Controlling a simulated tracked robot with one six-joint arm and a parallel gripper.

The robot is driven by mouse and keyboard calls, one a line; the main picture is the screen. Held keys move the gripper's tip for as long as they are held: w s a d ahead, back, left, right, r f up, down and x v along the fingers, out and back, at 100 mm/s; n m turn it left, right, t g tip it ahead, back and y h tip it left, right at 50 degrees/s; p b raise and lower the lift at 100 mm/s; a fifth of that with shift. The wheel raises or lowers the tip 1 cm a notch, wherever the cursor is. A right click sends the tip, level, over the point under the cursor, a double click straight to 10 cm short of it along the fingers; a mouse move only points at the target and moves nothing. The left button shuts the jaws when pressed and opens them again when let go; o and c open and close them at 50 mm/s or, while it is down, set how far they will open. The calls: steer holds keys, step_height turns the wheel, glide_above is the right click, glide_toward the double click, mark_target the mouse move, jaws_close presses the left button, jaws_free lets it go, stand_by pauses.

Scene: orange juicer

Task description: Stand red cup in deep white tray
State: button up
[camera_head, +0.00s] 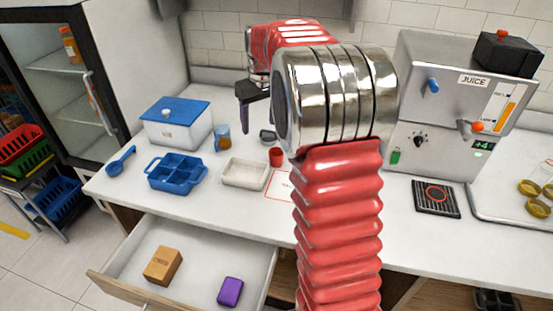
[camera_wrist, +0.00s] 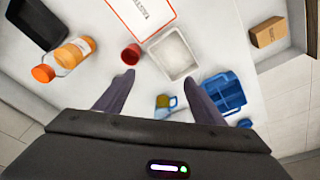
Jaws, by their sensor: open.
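The small red cup (camera_head: 276,157) stands on the white counter, just right of the shallow white tray (camera_head: 246,173) and apart from it. In the wrist view the red cup (camera_wrist: 131,54) lies left of the white tray (camera_wrist: 174,55), which looks empty. My gripper (camera_wrist: 159,78) is open and empty, its dark fingers spread above the counter. Its left fingertip appears just below the cup in that picture, without visible contact. In the head view my gripper (camera_head: 245,124) hangs above the back of the counter, partly hidden by my arm.
A blue divided tray (camera_head: 177,172), a blue-lidded box (camera_head: 177,122) and a blue-yellow cup (camera_head: 222,137) stand nearby. A juice bottle (camera_wrist: 70,55) lies left in the wrist view. The juicer (camera_head: 440,105) is right. An open drawer (camera_head: 200,265) juts out in front.

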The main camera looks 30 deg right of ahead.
steer(key=w+d+f, duration=0.4)
steer(key=d+f, duration=0.4)
steer(key=d, duration=0.1)
steer(key=shift+w+d+f+g, duration=0.2)
steer(key=shift+w+d+g, duration=0.05)
steer(key=shift+d+g, duration=0.15)
steer(key=shift+a+f, duration=0.1)
glide_above(276, 155)
steer(key=s+a, duration=0.1)
steer(key=s, duration=0.1)
step_height(276, 155, down, 8)
steer(key=shift+f, duration=0.2)
steer(key=shift+f, duration=2.6)
steer(key=shift+c, duration=0.5)
steer(key=c, duration=1.1)
